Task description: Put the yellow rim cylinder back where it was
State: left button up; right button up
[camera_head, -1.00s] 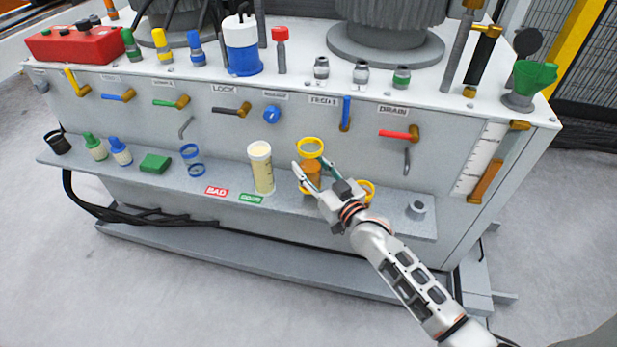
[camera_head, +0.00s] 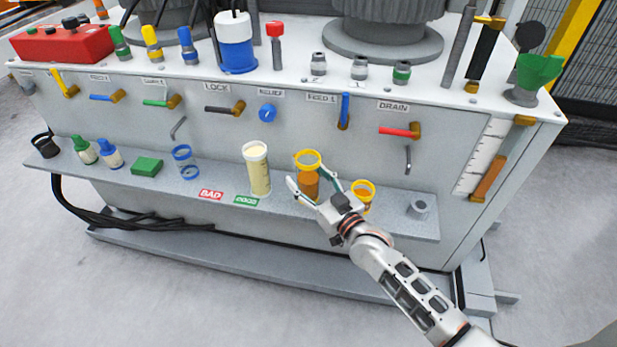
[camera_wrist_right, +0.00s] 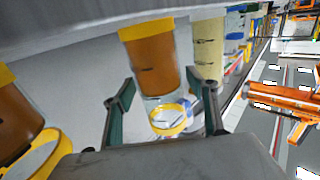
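A yellow rim cylinder (camera_head: 308,183) with amber contents stands upright on the grey front shelf, right of the green label. My right gripper (camera_head: 308,176) is in front of it, with its fingers spread to either side. In the right wrist view the same cylinder (camera_wrist_right: 150,65) appears upside down beyond the open fingers (camera_wrist_right: 165,100), with gaps visible on both sides of its rim. A second yellow-rimmed cylinder (camera_head: 363,189) stands to the right; it also shows at the left of the wrist view (camera_wrist_right: 15,115). My left gripper is out of view.
A cream-filled cylinder (camera_head: 258,172) stands close on the left, behind the red (camera_head: 210,194) and green (camera_head: 245,201) labels. A blue-rimmed cylinder (camera_head: 182,155) is farther left. A grey fitting (camera_head: 420,208) sits at the shelf's right end. Valve handles project from the panel above.

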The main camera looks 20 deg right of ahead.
jog(key=shift+r, duration=0.25)
jog(key=shift+s+d, duration=0.1)
jog(key=shift+s, duration=0.3)
pick_arm(q)
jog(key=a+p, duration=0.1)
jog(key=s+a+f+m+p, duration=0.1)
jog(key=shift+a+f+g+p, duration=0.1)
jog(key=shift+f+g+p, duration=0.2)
jog(key=shift+p, duration=0.05)
pick_arm(e)
jog(key=s+d, duration=0.2)
jog(key=s, duration=0.9)
jog(key=shift+f, duration=0.1)
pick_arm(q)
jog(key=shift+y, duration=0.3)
